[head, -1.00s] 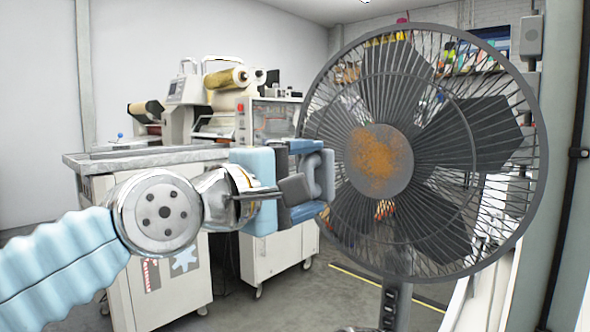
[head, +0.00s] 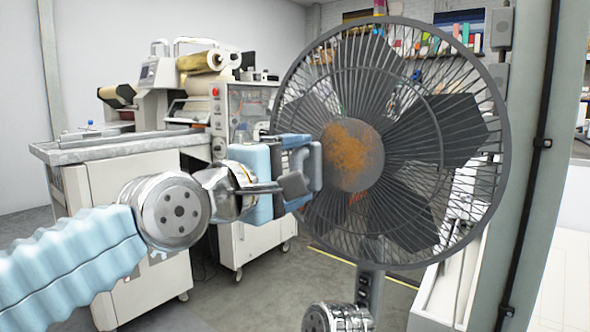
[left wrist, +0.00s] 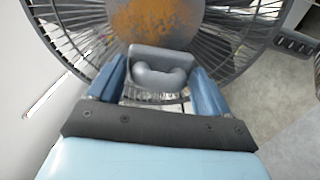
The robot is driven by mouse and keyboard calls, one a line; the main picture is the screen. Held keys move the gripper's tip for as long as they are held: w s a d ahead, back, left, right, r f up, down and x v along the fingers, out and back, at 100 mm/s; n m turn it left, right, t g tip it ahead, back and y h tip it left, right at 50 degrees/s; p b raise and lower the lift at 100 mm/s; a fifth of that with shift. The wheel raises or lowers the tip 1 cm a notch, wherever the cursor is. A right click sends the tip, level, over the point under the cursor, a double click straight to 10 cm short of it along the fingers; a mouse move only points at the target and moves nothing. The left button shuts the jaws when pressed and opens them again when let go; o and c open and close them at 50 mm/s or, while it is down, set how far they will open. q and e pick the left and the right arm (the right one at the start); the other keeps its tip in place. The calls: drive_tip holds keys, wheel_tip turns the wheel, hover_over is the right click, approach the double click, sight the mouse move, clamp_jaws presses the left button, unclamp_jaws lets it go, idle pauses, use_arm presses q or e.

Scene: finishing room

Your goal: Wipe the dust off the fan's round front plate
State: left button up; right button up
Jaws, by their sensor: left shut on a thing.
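The fan (head: 490,170) stands at the right, with a dark wire cage. Its round grey front plate (head: 372,168) faces me and has an orange-brown dust patch (head: 345,147) over much of it. The dusty plate also shows at the top of the left wrist view (left wrist: 155,20). My left gripper (head: 305,170) is shut on a grey pad with a curved handle (left wrist: 160,75), between its blue fingers. The pad is just left of the plate in the head view; I cannot tell whether they touch.
A white machine cart (head: 125,190) with a grey top stands behind my left arm. Another cabinet (head: 255,245) on castors is beside it. A grey-green post (head: 535,130) rises right of the fan. Some grey floor (head: 270,295) is clear.

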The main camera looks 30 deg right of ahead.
use_arm(q)
drive_tip(key=shift+p+x, duration=0.9)
drive_tip(key=shift+x, duration=0.2)
